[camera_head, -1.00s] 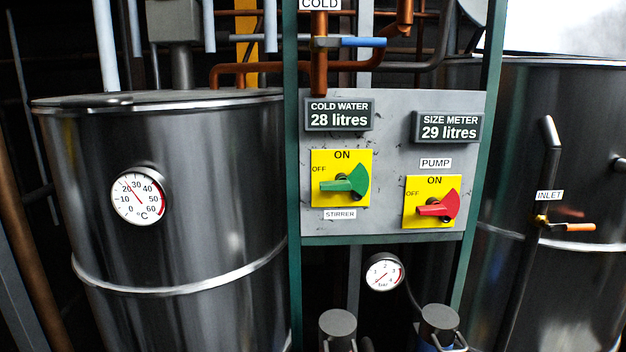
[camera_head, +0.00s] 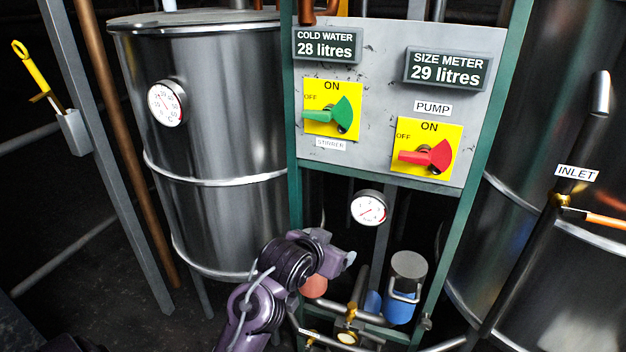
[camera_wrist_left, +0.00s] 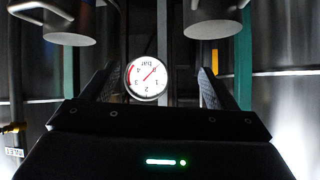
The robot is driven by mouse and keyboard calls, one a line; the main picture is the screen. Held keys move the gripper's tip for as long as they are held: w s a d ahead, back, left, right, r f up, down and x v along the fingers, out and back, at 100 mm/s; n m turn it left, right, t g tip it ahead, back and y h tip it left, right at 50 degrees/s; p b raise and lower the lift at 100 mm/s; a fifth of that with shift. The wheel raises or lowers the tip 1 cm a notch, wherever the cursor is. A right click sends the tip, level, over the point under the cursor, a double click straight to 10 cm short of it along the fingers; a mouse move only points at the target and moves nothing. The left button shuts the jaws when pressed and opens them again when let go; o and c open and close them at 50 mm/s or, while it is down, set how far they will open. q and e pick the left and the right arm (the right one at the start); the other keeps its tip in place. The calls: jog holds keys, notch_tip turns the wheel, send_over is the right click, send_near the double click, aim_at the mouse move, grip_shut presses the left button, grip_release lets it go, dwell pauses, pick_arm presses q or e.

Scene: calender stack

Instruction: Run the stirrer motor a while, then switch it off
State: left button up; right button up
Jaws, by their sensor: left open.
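The stirrer switch is a green lever (camera_head: 323,116) on a yellow plate (camera_head: 314,89), above a STIRRER label, in the head view. Its narrow end points left, toward OFF. My left arm shows low in the head view, with its gripper end (camera_head: 343,262) below and in front of the panel, well apart from the switch. In the left wrist view my left gripper (camera_wrist_left: 155,78) is open and empty, its two dark fingers on either side of the pressure gauge behind. That view is upside down and does not show the switch. My right gripper is in neither view.
The red PUMP switch (camera_head: 424,157) sits right of the stirrer switch, pointing left. Displays read 28 and 29 litres. A pressure gauge (camera_head: 369,208) hangs below the panel (camera_head: 380,75). Steel tanks stand left (camera_head: 225,110) and right. A pump (camera_head: 405,285) and pipes are below.

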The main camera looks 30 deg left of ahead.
pick_arm(q)
jog(key=w+a+r+n+t+y, duration=0.1)
jog(key=a+r+t, duration=0.15)
jog(key=r, duration=0.45)
jog(key=w+a+r+t, duration=0.1)
jog(key=w+a+r, duration=0.15)
jog(key=r, duration=0.35)
jog(key=n+t+y, duration=0.1)
jog(key=t+y, duration=0.1)
jog(key=t, duration=0.1)
send_near(315, 117)
jog(key=w, duration=0.1)
jog(key=shift+n, duration=0.3)
jog(key=p+x, duration=0.2)
jog(key=x, duration=0.5)
jog(key=shift+a+r+p, duration=0.1)
jog(key=shift+p, duration=0.25)
jog(key=shift+w+a, duration=0.15)
jog(key=shift+w, duration=0.25)
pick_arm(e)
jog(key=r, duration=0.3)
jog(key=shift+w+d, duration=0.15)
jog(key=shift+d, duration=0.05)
pick_arm(q)
jog(key=shift+c, duration=0.3)
jog(key=c, duration=0.9)
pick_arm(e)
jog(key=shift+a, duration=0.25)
